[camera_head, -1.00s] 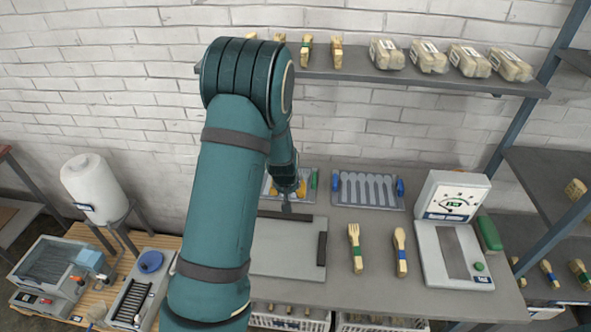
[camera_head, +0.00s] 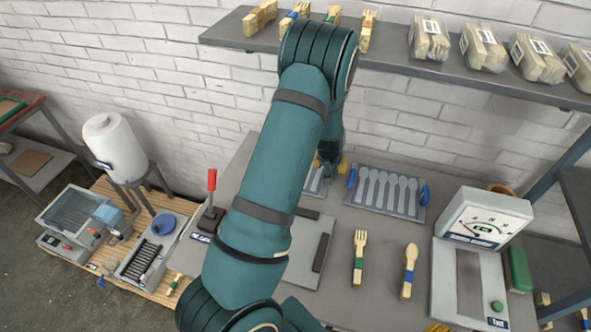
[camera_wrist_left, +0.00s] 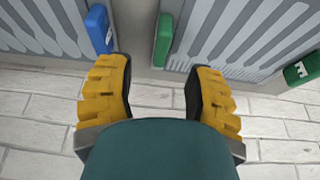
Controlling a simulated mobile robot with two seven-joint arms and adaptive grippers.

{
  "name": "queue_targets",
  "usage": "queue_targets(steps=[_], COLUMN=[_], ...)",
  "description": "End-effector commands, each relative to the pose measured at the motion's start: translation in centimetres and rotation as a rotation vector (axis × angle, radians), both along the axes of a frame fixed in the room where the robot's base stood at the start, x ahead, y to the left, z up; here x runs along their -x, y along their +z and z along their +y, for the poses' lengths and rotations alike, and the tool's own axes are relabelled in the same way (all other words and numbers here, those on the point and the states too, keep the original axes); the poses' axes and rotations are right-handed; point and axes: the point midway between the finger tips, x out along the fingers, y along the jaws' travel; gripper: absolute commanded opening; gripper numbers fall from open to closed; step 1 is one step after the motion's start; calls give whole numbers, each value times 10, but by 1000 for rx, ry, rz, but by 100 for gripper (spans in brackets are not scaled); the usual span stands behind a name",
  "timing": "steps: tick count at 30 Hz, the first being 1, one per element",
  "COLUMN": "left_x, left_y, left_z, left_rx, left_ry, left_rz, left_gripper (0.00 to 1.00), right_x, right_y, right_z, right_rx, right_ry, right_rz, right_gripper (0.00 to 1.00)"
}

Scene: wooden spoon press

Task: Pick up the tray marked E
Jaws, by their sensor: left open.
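A grey tray with green handles (camera_head: 315,182) stands at the back of the bench, mostly hidden by my left arm in the head view. In the left wrist view this tray (camera_wrist_left: 235,40) is on the right; one green handle (camera_wrist_left: 301,70) bears a small white mark that may be a sideways E. The other green handle (camera_wrist_left: 163,40) is just beyond my fingertips. A tray with blue handles (camera_head: 385,192) stands beside it, on the left in the wrist view (camera_wrist_left: 45,25). My left gripper (camera_wrist_left: 157,78) is open and empty, near the gap between the trays. My right gripper is out of view.
A shelf (camera_head: 385,72) with wooden utensils and wrapped packs overhangs the bench back, near my arm. The brick wall (camera_head: 425,125) is close behind the trays. A fork (camera_head: 359,258), a spoon (camera_head: 409,270) and a scale (camera_head: 470,265) are to the right.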

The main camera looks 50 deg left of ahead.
Motion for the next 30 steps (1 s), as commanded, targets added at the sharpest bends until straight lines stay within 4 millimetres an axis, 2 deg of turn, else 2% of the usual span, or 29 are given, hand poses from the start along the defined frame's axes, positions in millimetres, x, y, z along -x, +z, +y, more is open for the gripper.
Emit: queue_targets(steps=[8, 18, 27, 29, 30], left_x=[-6, -20, -22, -22, -22], left_y=[-19, -58, -60, -60, -60], left_z=[4, 15, 16, 16, 16], left_rx=[1, 1, 1, 1, 1], left_ry=[1, 1, 1, 1, 1], left_rz=[1, 1, -1, -1, -1], left_gripper=[53, 53, 52, 31, 17], right_x=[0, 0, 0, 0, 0], right_y=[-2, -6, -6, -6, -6], right_z=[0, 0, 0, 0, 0], right_rx=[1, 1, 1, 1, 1], right_ry=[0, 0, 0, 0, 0], right_rz=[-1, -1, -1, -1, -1], right_gripper=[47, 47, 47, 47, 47])
